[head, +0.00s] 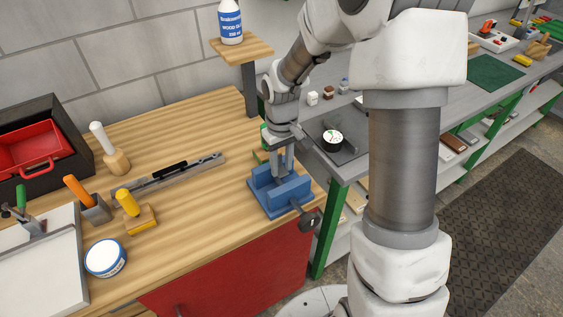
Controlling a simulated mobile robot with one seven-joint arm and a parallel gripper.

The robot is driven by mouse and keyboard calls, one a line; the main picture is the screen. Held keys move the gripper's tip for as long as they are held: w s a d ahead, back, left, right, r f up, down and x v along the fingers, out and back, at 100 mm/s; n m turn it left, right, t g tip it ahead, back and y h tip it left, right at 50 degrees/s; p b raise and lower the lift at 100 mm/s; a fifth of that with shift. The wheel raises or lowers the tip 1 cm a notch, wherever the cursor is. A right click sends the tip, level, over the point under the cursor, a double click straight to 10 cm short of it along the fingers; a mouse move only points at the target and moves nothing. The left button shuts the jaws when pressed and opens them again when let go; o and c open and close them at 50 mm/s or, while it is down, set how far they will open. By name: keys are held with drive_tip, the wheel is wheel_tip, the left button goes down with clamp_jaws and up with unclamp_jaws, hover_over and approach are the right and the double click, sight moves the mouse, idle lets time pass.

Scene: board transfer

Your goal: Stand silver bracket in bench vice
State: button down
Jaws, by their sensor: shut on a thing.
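The blue bench vice (268,197) is fixed near the right front corner of the wooden bench, with its handle on the front right. My gripper (282,168) points down over the vice and is shut on the silver bracket. The fingers and the grey bracket are hard to tell apart at this size. The fingertips are at the vice's jaws, and the bracket's lower part is hidden there. I cannot tell whether it touches the jaws or the bottom of the gap.
A steel rail (190,172) with a black-handled tool lies left of the vice. A yellow-handled tool (128,203), a white round tin (105,258) and a red toolbox (30,150) stand further left. A small shelf with a glue bottle (231,22) rises behind my arm.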

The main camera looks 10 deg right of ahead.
sight(282, 172)
drive_tip(key=shift+f+b, duration=2.4)
drive_tip(key=shift+f, duration=1.05)
drive_tip(key=shift+c, duration=2.3)
unclamp_jaws()
wheel_tip(282, 172, up, 18)
drive_tip(key=p, duration=0.1)
drive_tip(key=shift+f+p, duration=0.25)
drive_tip(key=shift+p, duration=0.1)
